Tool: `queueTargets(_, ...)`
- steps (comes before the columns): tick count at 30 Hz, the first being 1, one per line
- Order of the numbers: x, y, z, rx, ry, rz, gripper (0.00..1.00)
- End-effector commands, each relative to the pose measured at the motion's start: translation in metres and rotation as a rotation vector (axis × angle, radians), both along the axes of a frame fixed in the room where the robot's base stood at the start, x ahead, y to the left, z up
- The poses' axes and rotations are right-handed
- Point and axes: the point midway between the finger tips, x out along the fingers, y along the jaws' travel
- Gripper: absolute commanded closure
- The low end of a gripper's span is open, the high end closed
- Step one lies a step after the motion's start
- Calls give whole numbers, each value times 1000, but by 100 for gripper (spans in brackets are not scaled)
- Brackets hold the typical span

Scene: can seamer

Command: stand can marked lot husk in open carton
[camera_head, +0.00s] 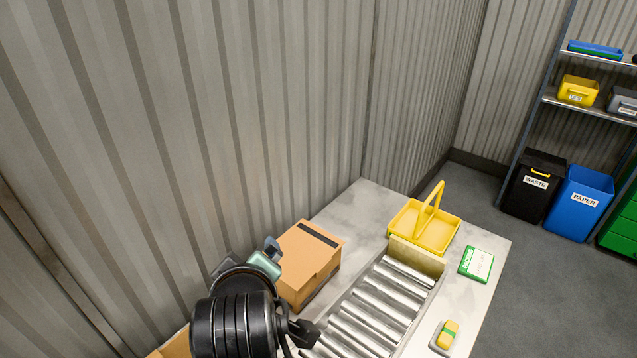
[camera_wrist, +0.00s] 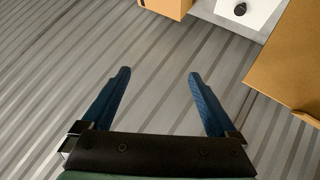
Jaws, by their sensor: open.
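My gripper (camera_wrist: 158,76) is open and empty in the wrist view, its two blue fingers apart in front of the corrugated wall. In the head view my dark arm hides much of the lower left. No can marked lot husk can be made out. A brown carton (camera_head: 310,258) with a dark strip across its closed top stands on the table beside my arm. Part of another carton (camera_head: 176,346) shows at the bottom left edge; whether it is open cannot be told. In the wrist view, a large carton wall (camera_wrist: 288,60) is at the right and another carton (camera_wrist: 168,8) at the top.
A roller conveyor (camera_head: 375,305) runs along the table (camera_head: 485,270). A yellow basket (camera_head: 432,235), a green-and-white box (camera_head: 477,264) and a dish with a yellow-green item (camera_head: 447,335) sit near it. A small dark round thing (camera_wrist: 240,10) is on a white surface. Bins and shelves stand far right.

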Motion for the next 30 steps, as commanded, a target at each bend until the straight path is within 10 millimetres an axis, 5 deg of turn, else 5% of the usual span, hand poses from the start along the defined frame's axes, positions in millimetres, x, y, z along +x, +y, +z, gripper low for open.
queueTargets(1, 14, -11, 51, 90, -150, -67, 7)
queueTargets(5, 21, -40, 181, 343, -523, -184, 7)
queueTargets(9, -16, -71, 306, 605, -892, -211, 7)
queueTargets(12, -55, -87, 368, 750, -1093, -181, 7)
queueTargets(18, -108, -100, 424, 901, -1300, -108, 7)
queueTargets(30, -114, -101, 429, 917, -1319, -98, 7)
